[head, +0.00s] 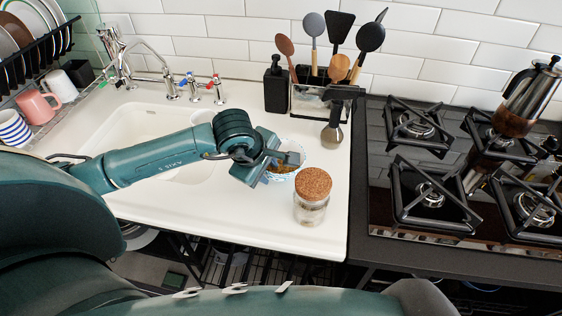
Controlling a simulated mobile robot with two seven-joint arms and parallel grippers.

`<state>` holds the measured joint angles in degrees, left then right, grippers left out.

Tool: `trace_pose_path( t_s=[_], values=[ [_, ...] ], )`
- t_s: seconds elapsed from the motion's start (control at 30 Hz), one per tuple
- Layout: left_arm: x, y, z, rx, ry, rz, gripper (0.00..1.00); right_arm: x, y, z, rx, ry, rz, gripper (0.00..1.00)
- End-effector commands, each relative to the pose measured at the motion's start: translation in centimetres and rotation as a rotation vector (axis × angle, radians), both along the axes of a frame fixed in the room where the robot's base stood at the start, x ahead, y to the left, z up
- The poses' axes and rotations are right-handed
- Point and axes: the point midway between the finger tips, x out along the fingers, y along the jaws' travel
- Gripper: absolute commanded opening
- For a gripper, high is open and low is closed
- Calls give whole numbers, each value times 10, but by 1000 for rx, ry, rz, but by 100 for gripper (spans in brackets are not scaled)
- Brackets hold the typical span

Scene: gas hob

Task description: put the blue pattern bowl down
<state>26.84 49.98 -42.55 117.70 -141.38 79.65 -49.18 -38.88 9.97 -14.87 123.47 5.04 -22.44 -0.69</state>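The blue pattern bowl (303,149) is white with blue marks and has something orange-brown inside. It is at the right part of the white counter, behind the cork-lidded jar. My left gripper (282,163) is at the bowl's left rim and appears shut on it. The fingers and hand hide much of the bowl. I cannot tell whether its base touches the counter. My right gripper is not in view.
The glass jar (311,205) stands close in front of the bowl. The sink (140,128) lies left, the gas hob (432,190) right. Bare counter (235,215) lies front-left of the bowl.

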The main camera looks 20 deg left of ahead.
Motion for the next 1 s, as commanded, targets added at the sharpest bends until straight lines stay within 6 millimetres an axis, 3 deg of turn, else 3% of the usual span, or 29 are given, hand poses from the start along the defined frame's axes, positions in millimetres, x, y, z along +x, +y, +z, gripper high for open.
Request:
trace_pose_path(
  t_s=[0.13, 0.37, 0.73, 1.0],
  values=[
    [6, -1, -13, -1, 0, 2, 30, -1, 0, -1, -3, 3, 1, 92],
    [7, -1, -14, -1, -2, 0, 30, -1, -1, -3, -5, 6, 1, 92],
    [7, -1, -14, -1, -2, 1, 1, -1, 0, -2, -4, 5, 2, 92],
    [7, -1, -14, -1, -1, 1, 0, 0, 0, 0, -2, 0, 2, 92]
  ],
)
